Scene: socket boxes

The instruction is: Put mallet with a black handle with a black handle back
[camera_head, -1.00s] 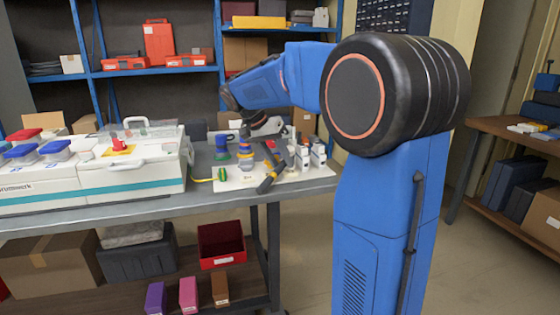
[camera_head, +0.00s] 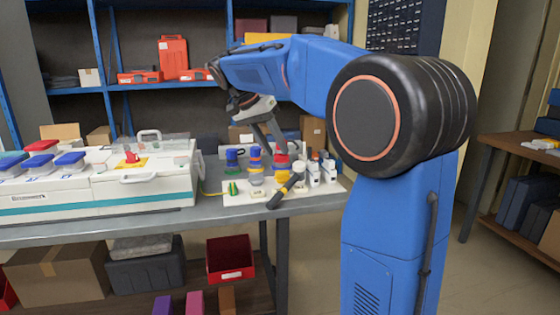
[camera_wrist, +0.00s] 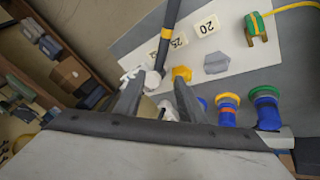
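The mallet (camera_head: 287,190) has a black handle with a yellow band. It lies slanted on a white board (camera_head: 240,197) near the table's front edge. In the wrist view its handle (camera_wrist: 171,18) enters from the top and ends near the fingertips; I cannot make out its head clearly. My gripper (camera_head: 271,147) is above the back part of the board, apart from the mallet. The wrist view shows the two fingers of my gripper (camera_wrist: 158,80) spread, with no object clearly held. The board shows labels reading 20 and 25 (camera_wrist: 208,26).
Blue, yellow and red round pieces (camera_head: 255,165) stand along the board's back, with small white bottles (camera_head: 328,168) at right. A green-yellow plug (camera_head: 232,188) is at the board's left. A large white case (camera_head: 150,185) fills the table's left.

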